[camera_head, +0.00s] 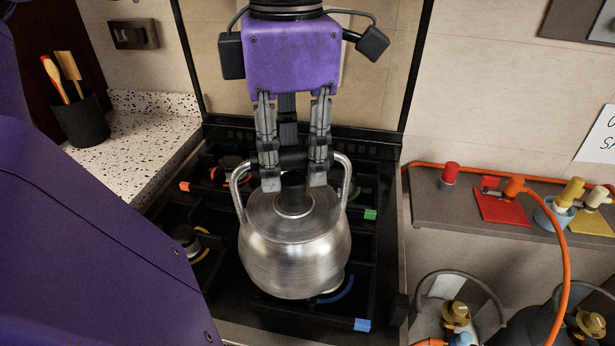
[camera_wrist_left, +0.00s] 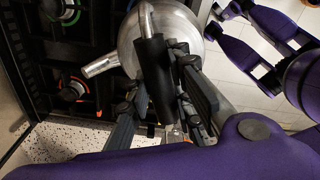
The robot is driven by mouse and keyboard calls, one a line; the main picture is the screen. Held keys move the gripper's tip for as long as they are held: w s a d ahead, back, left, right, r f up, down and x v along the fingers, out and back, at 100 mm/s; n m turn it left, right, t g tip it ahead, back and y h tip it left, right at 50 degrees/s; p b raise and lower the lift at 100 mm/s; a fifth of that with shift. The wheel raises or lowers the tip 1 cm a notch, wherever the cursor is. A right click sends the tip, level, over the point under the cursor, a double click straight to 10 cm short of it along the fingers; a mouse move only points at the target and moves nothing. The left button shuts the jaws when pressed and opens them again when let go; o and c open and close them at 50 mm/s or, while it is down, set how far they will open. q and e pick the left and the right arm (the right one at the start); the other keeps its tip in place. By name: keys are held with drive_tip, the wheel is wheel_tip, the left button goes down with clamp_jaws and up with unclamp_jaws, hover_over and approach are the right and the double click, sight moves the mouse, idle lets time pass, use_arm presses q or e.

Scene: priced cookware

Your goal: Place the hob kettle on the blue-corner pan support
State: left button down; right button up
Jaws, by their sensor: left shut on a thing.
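The steel hob kettle (camera_head: 296,250) is upright over the front right of the hob, with its round lid towards my gripper. My left gripper (camera_head: 293,178) is above the lid, shut on the kettle's dark handle (camera_wrist_left: 155,75). The kettle body (camera_wrist_left: 172,30) and its spout (camera_wrist_left: 100,66) also show in the left wrist view. The blue-corner pan support (camera_head: 362,325) is at the front right; the kettle hides much of it. A blue arc shows beside the kettle's base. I cannot tell whether the base touches the support.
Other pan supports have an orange corner (camera_head: 184,187) and a green corner (camera_head: 370,214). A utensil pot (camera_head: 82,120) stands on the speckled counter at left. A shelf (camera_head: 430,205) with fittings and an orange hose (camera_head: 566,250) is at right, above gas cylinders (camera_head: 460,290).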

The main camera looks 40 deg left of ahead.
sight(299, 173)
use_arm(q)
drive_tip(key=shift+w+f, duration=0.1)
drive_tip(key=shift+w, duration=0.1)
drive_tip(key=shift+w+d+f+b, duration=0.15)
drive_tip(key=shift+w+f+b, duration=0.15)
drive_tip(key=shift+f+b, duration=0.6)
drive_tip(key=shift+s+f, duration=0.1)
drive_tip(key=shift+f, duration=0.9)
drive_tip(key=c, duration=1.6)
unclamp_jaws()
drive_tip(key=shift+o, duration=0.2)
